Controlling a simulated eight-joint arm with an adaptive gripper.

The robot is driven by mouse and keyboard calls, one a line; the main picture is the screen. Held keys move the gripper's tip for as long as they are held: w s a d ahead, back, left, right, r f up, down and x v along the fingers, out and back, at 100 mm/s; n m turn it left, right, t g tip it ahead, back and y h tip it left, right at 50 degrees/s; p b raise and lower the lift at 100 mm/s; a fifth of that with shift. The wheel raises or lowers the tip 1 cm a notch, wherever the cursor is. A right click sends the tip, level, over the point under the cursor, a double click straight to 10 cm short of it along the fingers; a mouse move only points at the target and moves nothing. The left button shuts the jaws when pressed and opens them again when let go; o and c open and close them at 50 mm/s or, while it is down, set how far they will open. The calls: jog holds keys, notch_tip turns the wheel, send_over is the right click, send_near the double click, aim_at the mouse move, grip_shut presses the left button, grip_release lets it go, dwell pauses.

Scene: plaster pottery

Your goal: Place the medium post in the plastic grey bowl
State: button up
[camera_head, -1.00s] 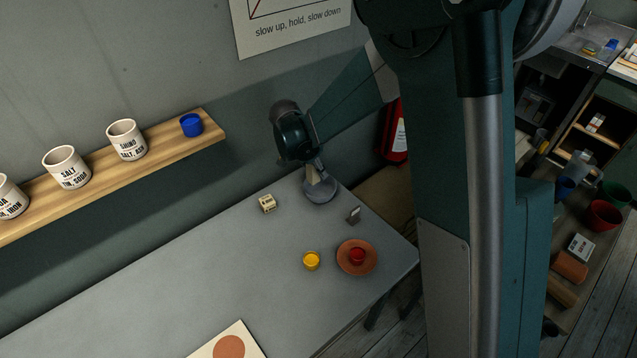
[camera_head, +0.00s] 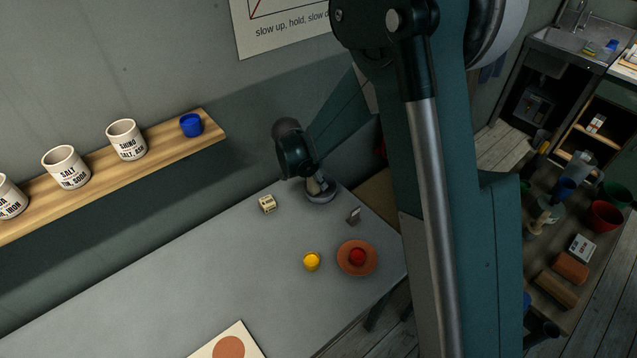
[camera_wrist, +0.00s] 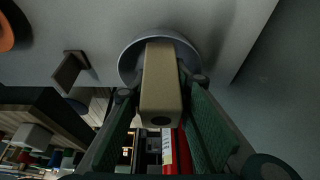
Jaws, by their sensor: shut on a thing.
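The medium post, a tan square-sided block (camera_wrist: 161,85), is held between the two fingers of my gripper (camera_wrist: 163,90) in the wrist view. The round grey bowl (camera_wrist: 130,62) is just beyond the post's far end. In the head view my gripper (camera_head: 314,184) is low over the bowl (camera_head: 322,199) at the table's back right corner. The post's far end overlaps the bowl's opening. I cannot tell whether it touches the bottom. The gripper hides part of the bowl in the head view.
A shelf (camera_head: 80,186) with jars runs along the wall.

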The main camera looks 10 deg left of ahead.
jog(key=shift+f, duration=0.3)
jog(key=shift+f+b, duration=0.55)
jog(key=shift+b, duration=0.05)
jog(key=o, duration=1)
jog(key=shift+r+p, duration=0.25)
jog(key=shift+p, duration=0.05)
jog(key=shift+r+p, duration=0.4)
jog(key=v, duration=1.2)
jog(key=shift+w, duration=0.1)
jog(key=shift+d, duration=0.15)
